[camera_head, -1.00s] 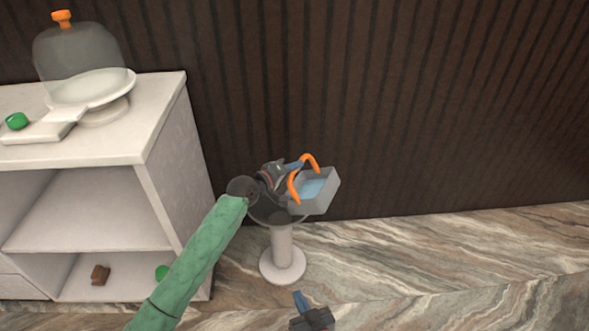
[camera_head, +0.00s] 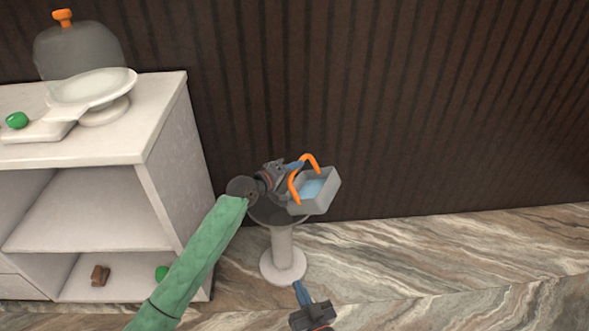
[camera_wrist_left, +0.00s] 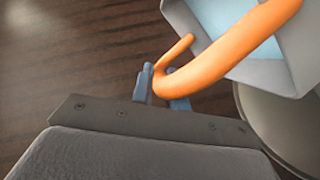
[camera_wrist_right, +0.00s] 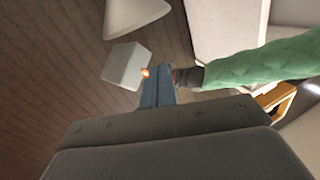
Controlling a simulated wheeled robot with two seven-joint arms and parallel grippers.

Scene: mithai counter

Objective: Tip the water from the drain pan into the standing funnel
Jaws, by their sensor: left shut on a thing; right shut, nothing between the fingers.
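The drain pan (camera_head: 325,195) is a grey open box with an orange arched handle (camera_head: 309,160) and light blue water (camera_head: 313,188) inside. My left gripper (camera_head: 297,166) is shut on the handle, also seen in the left wrist view (camera_wrist_left: 163,84). The pan is held over the right side of the standing funnel (camera_head: 282,246), which has a dark, wide top on a pale stem and round base. The arm and pan hide much of its top. Its rounded edge shows in the left wrist view (camera_wrist_left: 262,118). My right gripper (camera_head: 301,294) is shut and empty, low near the funnel's base.
A white shelf unit (camera_head: 165,150) stands at the left, with a glass dome (camera_head: 78,50), a pale dish (camera_head: 92,88) and a green item (camera_head: 17,120) on top. A dark slatted wall is behind. The marbled floor at the right is clear.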

